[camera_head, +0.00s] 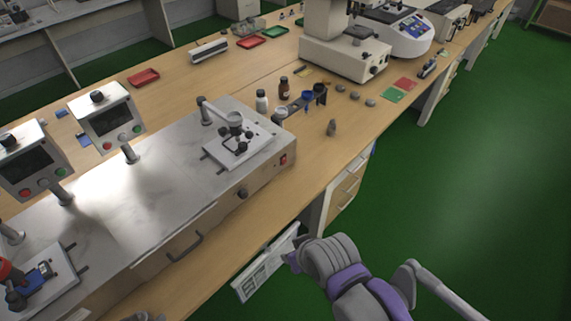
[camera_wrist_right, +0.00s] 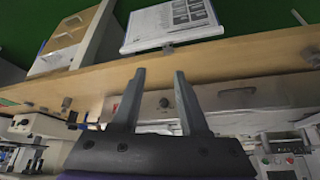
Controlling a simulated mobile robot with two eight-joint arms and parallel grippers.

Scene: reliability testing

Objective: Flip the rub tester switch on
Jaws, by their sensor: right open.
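The rub tester (camera_head: 150,190) is a long bench machine with a metal top and two tilted control panels. A small red rocker switch (camera_head: 284,158) is on its front face near the right end, right of a black knob (camera_head: 242,193). I cannot tell the rocker's position. My right arm (camera_head: 345,270) is low in front of the bench, apart from the switch. My right gripper (camera_wrist_right: 159,74) is open and empty, its fingers pointing toward the bench edge and machine front. The knob (camera_wrist_right: 164,102) shows between the fingers; I cannot make out the switch there. My left gripper is not in view.
A white printed sheet or panel (camera_head: 262,268) is beside my right arm below the bench edge. Small bottles (camera_head: 283,90) and cups stand behind the machine's right end. A small grey object (camera_head: 331,128) stands near the bench edge. Green floor is free at right.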

